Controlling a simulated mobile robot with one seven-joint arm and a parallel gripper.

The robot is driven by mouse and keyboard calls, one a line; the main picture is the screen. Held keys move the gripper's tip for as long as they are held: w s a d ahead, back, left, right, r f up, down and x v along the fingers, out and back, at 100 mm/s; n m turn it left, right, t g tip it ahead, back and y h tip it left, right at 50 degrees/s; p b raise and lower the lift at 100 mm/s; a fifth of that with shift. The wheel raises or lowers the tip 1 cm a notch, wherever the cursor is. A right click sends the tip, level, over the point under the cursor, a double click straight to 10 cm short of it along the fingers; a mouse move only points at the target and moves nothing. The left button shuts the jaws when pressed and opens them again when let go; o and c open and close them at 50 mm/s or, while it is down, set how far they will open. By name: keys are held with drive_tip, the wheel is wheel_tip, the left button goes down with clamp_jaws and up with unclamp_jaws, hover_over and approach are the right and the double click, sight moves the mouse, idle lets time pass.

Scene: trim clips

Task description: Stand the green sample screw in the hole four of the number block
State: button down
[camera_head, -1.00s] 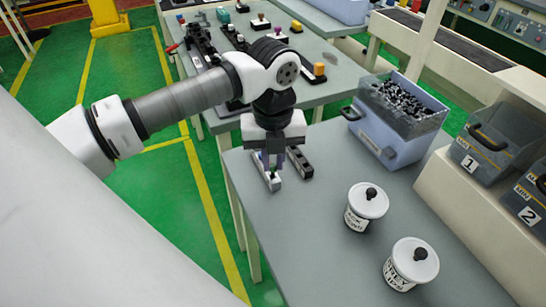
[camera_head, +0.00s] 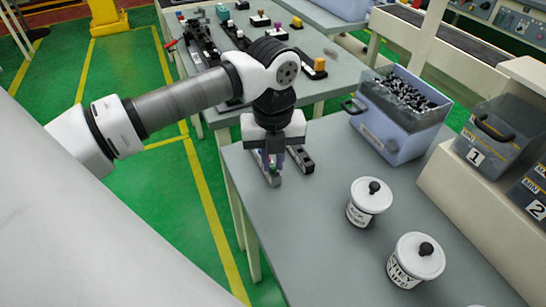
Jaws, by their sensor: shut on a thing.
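My gripper (camera_head: 272,160) points down at the left edge of the near table. It is shut on the green sample screw (camera_head: 272,169), of which only a small green part shows between the fingers. A narrow light-grey block (camera_head: 273,181) lies directly under the fingers, and a black block (camera_head: 306,163) lies just to its right. The numbers on the blocks are too small to read, so I cannot tell which hole the screw is over or whether it is in one. The gripper and fingers hide most of the light block.
Two white lidded jars (camera_head: 369,196) (camera_head: 416,261) stand on the right of the table. A blue-grey bin of dark parts (camera_head: 398,146) stands behind them. Numbered grey bins (camera_head: 497,145) sit on a shelf at right. The middle of the near table is clear.

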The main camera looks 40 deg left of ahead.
idle(0.3)
drive_tip(key=c, duration=1.3)
unclamp_jaws()
wheel_tip(320, 180, up, 14)
drive_tip(key=p, duration=0.7)
drive_tip(key=shift+f, duration=0.15)
